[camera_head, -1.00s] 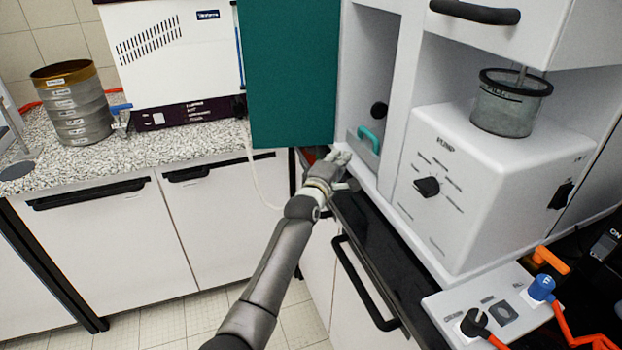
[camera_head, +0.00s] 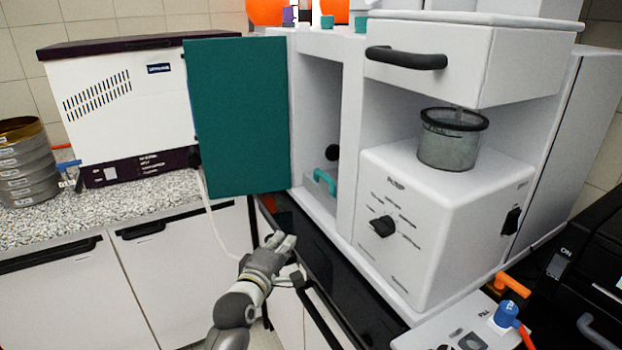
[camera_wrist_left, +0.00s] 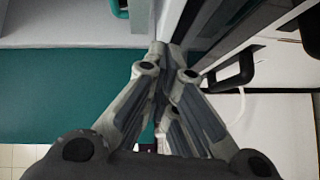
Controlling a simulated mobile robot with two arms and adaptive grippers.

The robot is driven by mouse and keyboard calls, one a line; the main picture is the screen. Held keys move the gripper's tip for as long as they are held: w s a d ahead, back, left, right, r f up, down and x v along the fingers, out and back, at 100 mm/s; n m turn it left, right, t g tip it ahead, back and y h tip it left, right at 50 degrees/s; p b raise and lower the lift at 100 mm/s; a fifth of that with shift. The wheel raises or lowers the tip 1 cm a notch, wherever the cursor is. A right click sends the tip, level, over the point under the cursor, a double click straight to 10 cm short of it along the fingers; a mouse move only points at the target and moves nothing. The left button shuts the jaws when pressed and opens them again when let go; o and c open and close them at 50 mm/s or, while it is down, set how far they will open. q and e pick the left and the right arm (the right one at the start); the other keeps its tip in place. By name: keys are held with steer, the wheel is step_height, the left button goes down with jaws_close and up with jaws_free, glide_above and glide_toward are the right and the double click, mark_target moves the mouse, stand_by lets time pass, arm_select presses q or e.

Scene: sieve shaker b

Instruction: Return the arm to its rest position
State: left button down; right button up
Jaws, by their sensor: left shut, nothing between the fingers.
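My left gripper (camera_head: 283,243) is shut and empty. In the head view it is low at the centre, in front of the black counter edge and below the open teal door (camera_head: 240,120). In the left wrist view my left gripper (camera_wrist_left: 165,50) has its fingers together with nothing between them. The teal door (camera_wrist_left: 60,90) fills the left of that view. My right gripper is not in view.
The white pump unit (camera_head: 440,215) with a clear pot (camera_head: 452,140) stands right of the open compartment. Black drawer handles line the cabinet front below the counter. A sieve stack (camera_head: 25,165) stands on the speckled counter at far left. Open floor lies at the bottom.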

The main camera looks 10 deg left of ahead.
arm_select(q)
steer(key=s+a+f+m+g+y, duration=0.1)
steer(key=s+a+f+m+g, duration=0.15)
steer(key=s+f+m, duration=0.55)
steer(key=s+a+f+m+g, duration=0.1)
steer(key=s+f+g, duration=0.3)
steer(key=s+f, duration=0.55)
steer(key=s+a+m+g+y, duration=0.1)
steer(key=s+a+m+g, duration=0.2)
steer(key=s, duration=0.9)
steer(key=s+a+m+g+y, duration=0.1)
steer(key=s+m+g, duration=0.25)
steer(key=s, duration=0.75)
step_height(320, 180, down, 26)
steer(key=s+g, duration=0.1)
steer(key=s+a+f+m+g, duration=0.1)
steer(key=s+a+f, duration=0.2)
steer(key=s+f, duration=1.4)
steer(key=shift+s, duration=0.25)
